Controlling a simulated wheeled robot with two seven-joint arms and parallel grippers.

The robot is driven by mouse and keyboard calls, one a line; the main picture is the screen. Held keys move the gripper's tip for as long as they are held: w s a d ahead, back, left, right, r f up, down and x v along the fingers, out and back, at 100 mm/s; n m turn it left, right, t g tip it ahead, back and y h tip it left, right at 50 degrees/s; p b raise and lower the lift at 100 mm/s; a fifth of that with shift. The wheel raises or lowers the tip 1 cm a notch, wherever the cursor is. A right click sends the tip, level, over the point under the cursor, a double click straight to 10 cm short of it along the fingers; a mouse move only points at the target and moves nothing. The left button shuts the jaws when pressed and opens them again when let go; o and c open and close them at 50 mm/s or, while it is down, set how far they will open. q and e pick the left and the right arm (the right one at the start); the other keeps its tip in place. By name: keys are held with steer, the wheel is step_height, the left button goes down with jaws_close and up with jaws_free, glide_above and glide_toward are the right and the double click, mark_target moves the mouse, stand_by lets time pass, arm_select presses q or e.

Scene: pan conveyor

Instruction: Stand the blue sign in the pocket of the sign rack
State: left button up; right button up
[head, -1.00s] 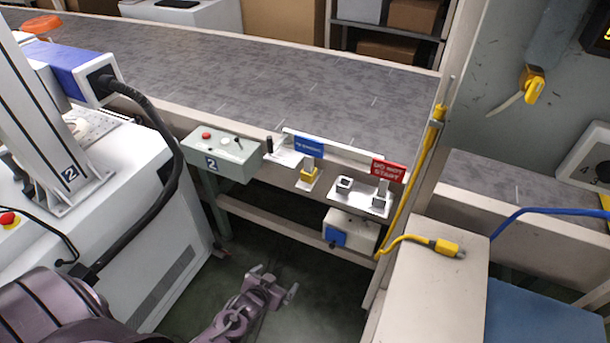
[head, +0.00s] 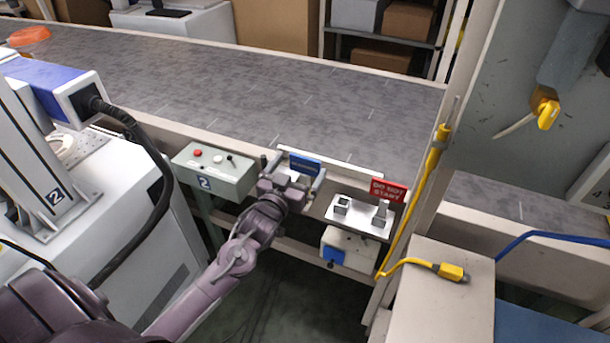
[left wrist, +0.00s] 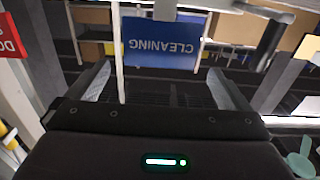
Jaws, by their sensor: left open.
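The blue sign (head: 303,163) stands near the conveyor's front edge. In the left wrist view, the blue sign (left wrist: 160,45) reads CLEANING upside down. My left gripper (head: 292,180) is open in front of the sign; in the wrist view its fingers show on either side below the sign, not closed on it. The sign's foot is hidden behind the gripper. The sign rack (head: 358,222) is a pale plate to the right with two square pockets. The left pocket (head: 342,205) is empty; the red DO NOT START sign (head: 388,191) stands at the right one. My right gripper is not in view.
A grey-green control box (head: 213,172) is just left of my gripper. A white box with a blue front (head: 345,248) hangs under the rack. A yellow cable and post (head: 430,170) rise right of the rack. The conveyor (head: 250,95) is bare behind the sign.

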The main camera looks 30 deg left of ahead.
mark_target(304, 159)
arm_select(q)
steer(key=shift+w+r, duration=0.15)
steer(key=shift+w, duration=1.45)
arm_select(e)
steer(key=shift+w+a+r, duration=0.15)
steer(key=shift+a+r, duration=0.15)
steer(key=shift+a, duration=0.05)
arm_select(q)
steer(key=shift+s, duration=0.1)
steer(key=shift+c, duration=0.3)
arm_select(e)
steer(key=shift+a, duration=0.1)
arm_select(q)
steer(key=shift+c, duration=1.1)
steer(key=c, duration=1)
steer(key=shift+c, duration=0.2)
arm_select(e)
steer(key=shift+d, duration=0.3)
